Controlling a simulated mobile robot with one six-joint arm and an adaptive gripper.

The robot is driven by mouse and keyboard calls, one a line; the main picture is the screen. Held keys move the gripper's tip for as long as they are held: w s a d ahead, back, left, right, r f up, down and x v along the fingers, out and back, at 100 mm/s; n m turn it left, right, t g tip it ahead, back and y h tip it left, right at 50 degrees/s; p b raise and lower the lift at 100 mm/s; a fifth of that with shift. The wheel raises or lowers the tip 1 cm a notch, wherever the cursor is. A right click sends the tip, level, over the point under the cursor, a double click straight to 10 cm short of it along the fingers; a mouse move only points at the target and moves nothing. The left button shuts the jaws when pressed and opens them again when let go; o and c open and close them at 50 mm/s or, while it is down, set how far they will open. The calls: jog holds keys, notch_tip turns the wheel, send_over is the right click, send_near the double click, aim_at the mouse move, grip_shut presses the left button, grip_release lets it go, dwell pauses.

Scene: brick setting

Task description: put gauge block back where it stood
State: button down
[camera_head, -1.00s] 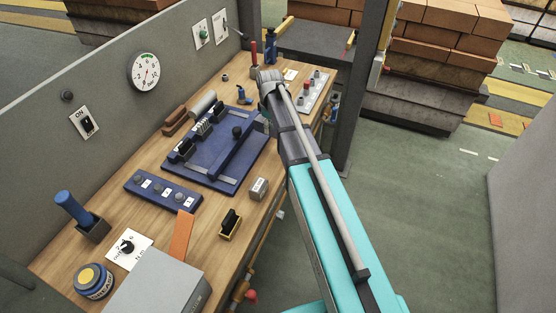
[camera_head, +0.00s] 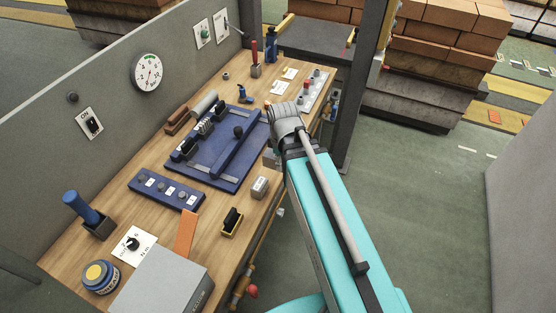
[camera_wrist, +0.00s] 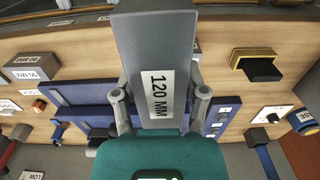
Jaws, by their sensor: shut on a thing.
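The gauge block (camera_wrist: 157,50) is a long grey bar with a white label reading 120 MM, filling the middle of the wrist view. My gripper (camera_wrist: 160,98) is shut on it, one finger on each side. The block points away from the wrist and hides part of the bench behind it. In the head view my wrist is over the bench's right edge, beside the blue fixture plate (camera_head: 192,165); my arm largely hides the fingers and block there. Another grey block, marked 90 MM (camera_wrist: 27,73), is at left in the wrist view.
The wooden bench (camera_head: 218,201) holds a small labelled grey block (camera_head: 260,187), a yellow-and-black item (camera_head: 231,222), a blue knob strip (camera_head: 166,190) and a grey box (camera_head: 160,285). White cards (camera_head: 278,88) lie toward the far end. A grey panel (camera_head: 50,125) borders the bench.

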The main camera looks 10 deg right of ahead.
jog(key=w+f+b, duration=0.2)
jog(key=w, duration=0.2)
jog(key=w+f+b, duration=0.3)
jog(key=w, duration=0.1)
jog(key=w+d+f+b, duration=0.1)
jog(key=w+f+b, duration=0.2)
jog(key=w, duration=0.1)
jog(key=shift+w+f, duration=0.15)
jog(key=shift+w+d+f+b, duration=0.1)
jog(key=shift+w+f+b, duration=0.3)
jog(key=shift+b, duration=0.1)
jog(key=shift+w+f+b, duration=0.4)
jog(key=shift+f+b, duration=1.6)
